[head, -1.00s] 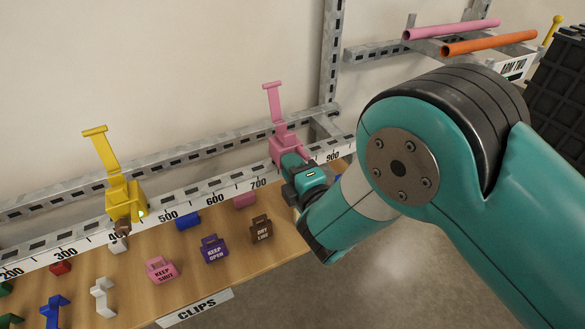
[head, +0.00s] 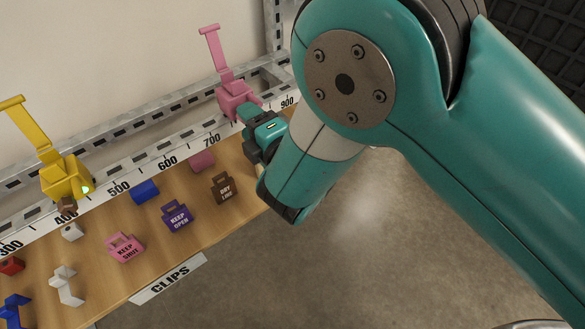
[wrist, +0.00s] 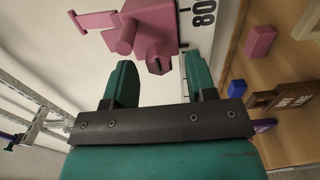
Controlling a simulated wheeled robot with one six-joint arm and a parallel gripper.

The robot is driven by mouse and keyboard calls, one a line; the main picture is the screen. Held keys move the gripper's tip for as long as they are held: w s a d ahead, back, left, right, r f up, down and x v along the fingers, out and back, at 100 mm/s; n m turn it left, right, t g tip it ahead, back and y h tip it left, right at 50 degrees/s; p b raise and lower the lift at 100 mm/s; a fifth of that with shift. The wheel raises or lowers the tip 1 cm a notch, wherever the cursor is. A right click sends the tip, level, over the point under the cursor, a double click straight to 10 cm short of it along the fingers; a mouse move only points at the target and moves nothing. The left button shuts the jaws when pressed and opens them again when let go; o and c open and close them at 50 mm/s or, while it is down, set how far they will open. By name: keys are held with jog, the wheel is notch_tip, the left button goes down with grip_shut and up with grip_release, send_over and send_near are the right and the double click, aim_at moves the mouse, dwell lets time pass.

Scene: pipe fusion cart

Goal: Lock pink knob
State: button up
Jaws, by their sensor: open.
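A pink clamp (head: 235,98) with a raised lever (head: 215,52) sits on the rail above the number strip, near the 800 region. In the wrist view, its pink hexagonal knob (wrist: 158,62) with a dark slot faces me. A pink round peg (wrist: 124,36) sticks out beside it. My gripper (wrist: 160,76) is open, one finger on each side of the knob's line, with gaps showing on both sides. Its tips appear just short of the knob; contact cannot be told. In the head view my gripper (head: 250,116) is at the clamp's front, partly hiding it.
A yellow clamp (head: 66,178) with a raised lever and a green light stands left on the same rail. The wooden shelf below holds several clips, including a pink KEEP SHUT one (head: 124,248) and a brown one (head: 223,188). Open floor lies right.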

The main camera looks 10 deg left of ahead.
jog(key=b+v, duration=1.5)
jog(key=b, duration=0.3)
jog(key=shift+s+d, duration=0.1)
jog(key=shift+d, duration=0.05)
